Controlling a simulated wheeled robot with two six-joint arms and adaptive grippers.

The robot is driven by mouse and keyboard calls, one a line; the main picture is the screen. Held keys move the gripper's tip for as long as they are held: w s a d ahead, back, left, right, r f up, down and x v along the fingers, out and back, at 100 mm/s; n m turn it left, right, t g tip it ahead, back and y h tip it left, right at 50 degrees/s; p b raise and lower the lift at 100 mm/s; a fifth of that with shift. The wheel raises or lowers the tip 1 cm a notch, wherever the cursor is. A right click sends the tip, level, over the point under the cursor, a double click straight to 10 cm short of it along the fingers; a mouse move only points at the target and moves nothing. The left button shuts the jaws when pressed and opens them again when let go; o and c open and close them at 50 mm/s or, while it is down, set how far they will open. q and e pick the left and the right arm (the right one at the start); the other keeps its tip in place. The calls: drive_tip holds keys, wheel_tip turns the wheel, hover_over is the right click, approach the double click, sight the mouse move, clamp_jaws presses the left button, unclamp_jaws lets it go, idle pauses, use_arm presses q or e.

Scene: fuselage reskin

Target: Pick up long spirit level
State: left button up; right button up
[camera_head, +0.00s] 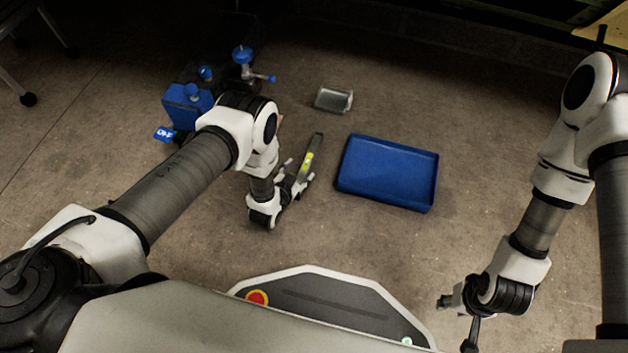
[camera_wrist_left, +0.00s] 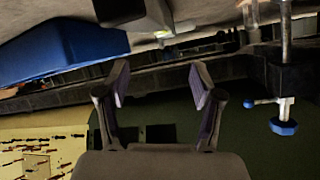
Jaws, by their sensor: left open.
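The long spirit level (camera_head: 314,147) is a narrow grey bar with yellow-green vial marks in the head view. It lies left of the blue tray, its near end close to my left gripper (camera_head: 298,178). In the left wrist view my left gripper (camera_wrist_left: 160,88) is open, fingers spread with nothing between them. A grey bar end with a yellow patch, apparently the level (camera_wrist_left: 133,14), shows beyond the fingertips at the top. My right gripper (camera_head: 458,312) is low at the right in the head view, away from the level; its jaw opening is unclear.
The blue tray (camera_head: 388,172) stands right of the level and also shows in the left wrist view (camera_wrist_left: 62,52). A small metal piece (camera_head: 333,99) lies behind. Blue clamp-like equipment (camera_head: 188,105) stands left, beside my left arm. The floor right of the tray is clear.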

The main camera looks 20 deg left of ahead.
sight(306, 165)
use_arm(q)
drive_tip(key=shift+s+f, duration=0.2)
drive_tip(key=shift+f, duration=0.4)
drive_tip(key=shift+s+f, duration=0.15)
drive_tip(key=shift+f, duration=0.4)
drive_tip(key=shift+w+f+b, duration=0.2)
drive_tip(key=shift+b, duration=0.1)
drive_tip(key=b+x, duration=0.5)
drive_tip(key=x, duration=0.1)
drive_tip(key=shift+w, duration=0.55)
drive_tip(key=shift+r, duration=0.15)
clamp_jaws()
use_arm(e)
wheel_tip(306, 165, down, 7)
drive_tip(key=shift+w, duration=0.3)
